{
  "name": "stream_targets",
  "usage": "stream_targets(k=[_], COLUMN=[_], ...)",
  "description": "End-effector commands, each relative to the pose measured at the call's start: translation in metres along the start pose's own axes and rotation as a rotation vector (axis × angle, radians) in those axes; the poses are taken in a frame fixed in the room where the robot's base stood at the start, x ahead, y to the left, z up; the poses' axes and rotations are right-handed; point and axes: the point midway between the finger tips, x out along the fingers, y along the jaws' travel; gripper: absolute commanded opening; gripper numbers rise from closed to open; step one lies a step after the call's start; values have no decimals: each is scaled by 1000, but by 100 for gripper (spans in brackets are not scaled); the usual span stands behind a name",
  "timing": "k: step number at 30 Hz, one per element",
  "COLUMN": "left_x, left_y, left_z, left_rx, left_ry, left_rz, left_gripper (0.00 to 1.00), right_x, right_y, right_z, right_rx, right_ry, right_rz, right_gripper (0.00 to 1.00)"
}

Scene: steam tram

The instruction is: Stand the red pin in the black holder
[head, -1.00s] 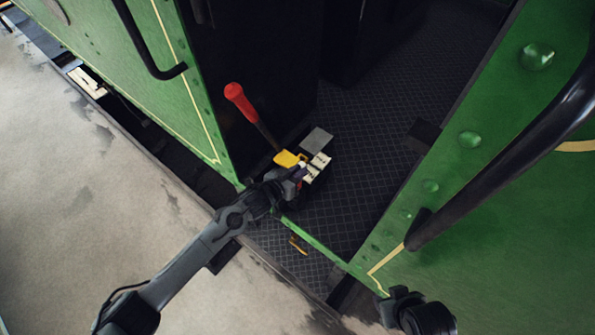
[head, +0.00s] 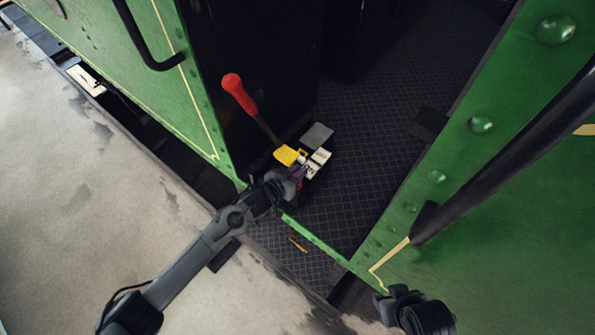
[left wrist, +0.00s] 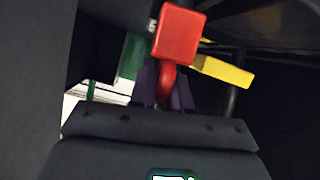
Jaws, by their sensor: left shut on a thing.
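The red pin (left wrist: 180,35) shows in the left wrist view with a square red head and a narrower red part below. My left gripper (left wrist: 165,88) is shut on that lower part, with a dark finger on each side. In the head view my left gripper (head: 297,176) is at the near side of a small dark block (head: 322,172) with yellow, grey and white pieces on top. This may be the black holder, but I cannot tell for sure. The pin is mostly hidden there, and its lower end is not visible. A dark part of my right arm shows at the bottom edge.
A lever with a red handle (head: 238,92) rises behind the block. Green riveted panels (head: 480,210) and a black handrail (head: 500,165) flank the doorway. The dark patterned floor (head: 375,150) is clear to the right. A small yellow piece (head: 298,244) lies near the sill.

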Motion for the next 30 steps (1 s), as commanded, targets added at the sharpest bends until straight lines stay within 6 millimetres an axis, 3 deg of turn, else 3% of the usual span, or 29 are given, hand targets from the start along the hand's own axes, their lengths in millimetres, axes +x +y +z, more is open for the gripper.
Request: stream_targets(k=[8,9,14,24,30], left_x=[0,0,0,-2,-16], left_y=[0,0,0,0,-1], left_z=[-1,-1,-1,1,1], left_rx=[0,0,0,0,-1], left_ry=[2,2,1,-1,-1], left_rz=[0,0,0,0,-1], left_gripper=[0,23,47,47,47], right_x=[0,0,0,0,-1], right_y=[0,0,0,2,2], right_z=[0,0,0,1,0], right_rx=[0,0,-2,-9,-9], right_ry=[0,0,0,-1,-1], right_rz=[0,0,1,7,7], right_gripper=[43,43,43,43,43])
